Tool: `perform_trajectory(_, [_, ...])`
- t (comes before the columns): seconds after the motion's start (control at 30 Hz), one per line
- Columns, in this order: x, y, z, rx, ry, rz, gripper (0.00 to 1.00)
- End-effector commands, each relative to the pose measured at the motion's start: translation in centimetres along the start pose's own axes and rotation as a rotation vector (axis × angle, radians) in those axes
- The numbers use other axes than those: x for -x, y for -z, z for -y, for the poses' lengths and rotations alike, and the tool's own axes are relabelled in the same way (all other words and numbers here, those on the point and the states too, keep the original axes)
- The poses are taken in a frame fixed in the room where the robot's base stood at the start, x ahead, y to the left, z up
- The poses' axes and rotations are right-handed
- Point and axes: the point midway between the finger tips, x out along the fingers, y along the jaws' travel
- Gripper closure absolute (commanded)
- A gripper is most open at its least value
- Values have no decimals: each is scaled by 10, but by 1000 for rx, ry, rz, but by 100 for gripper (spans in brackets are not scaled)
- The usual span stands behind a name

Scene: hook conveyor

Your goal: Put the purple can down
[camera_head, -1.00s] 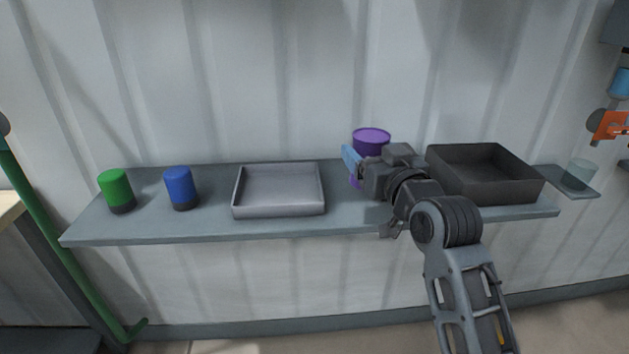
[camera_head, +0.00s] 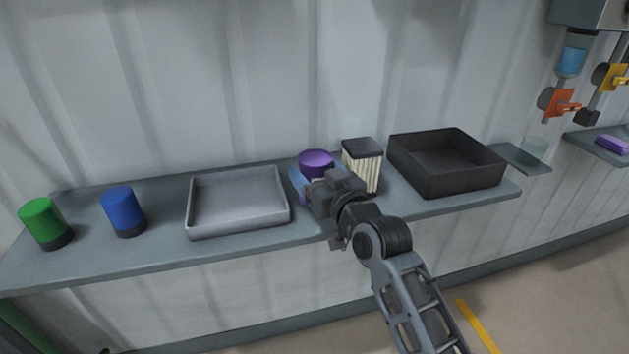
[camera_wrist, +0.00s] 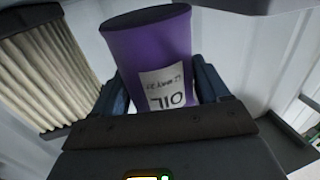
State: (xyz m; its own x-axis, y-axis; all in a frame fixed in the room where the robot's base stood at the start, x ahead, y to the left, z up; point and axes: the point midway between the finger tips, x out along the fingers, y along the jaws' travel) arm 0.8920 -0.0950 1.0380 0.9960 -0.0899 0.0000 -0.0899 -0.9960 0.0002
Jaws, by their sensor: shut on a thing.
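The purple can (camera_head: 316,159) is at the shelf, between the light grey tray and a pleated filter. In the wrist view the purple can (camera_wrist: 148,50) fills the middle, with a white label reading OIL that appears upside down. My gripper (camera_head: 303,183) is shut on the can, and its blue fingers (camera_wrist: 160,95) lie on both sides of it. The can's base is hidden behind my gripper, so I cannot tell whether it touches the shelf.
The shelf (camera_head: 150,257) holds a green can (camera_head: 42,220), a blue can (camera_head: 122,208), a light grey tray (camera_head: 238,229), the pleated filter (camera_head: 366,167) and a black tray (camera_head: 447,185). A clear cup (camera_head: 533,150) stands at the right. The filter is close beside the purple can.

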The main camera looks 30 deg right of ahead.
Motion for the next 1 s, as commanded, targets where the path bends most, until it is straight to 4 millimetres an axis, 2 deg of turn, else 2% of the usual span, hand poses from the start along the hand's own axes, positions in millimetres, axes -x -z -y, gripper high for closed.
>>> perform_trajectory(0.13, [0, -18, 0, 0, 0, 0, 70])
perform_trajectory(0.57, [0, -25, 0, 0, 0, -2, 70])
perform_trajectory(0.6, [0, -25, 0, 0, 0, 0, 22])
perform_trajectory(0.83, [0, -24, 0, 0, 0, 0, 0])
perform_trajectory(1.0, [0, -24, 0, 0, 0, 0, 0])
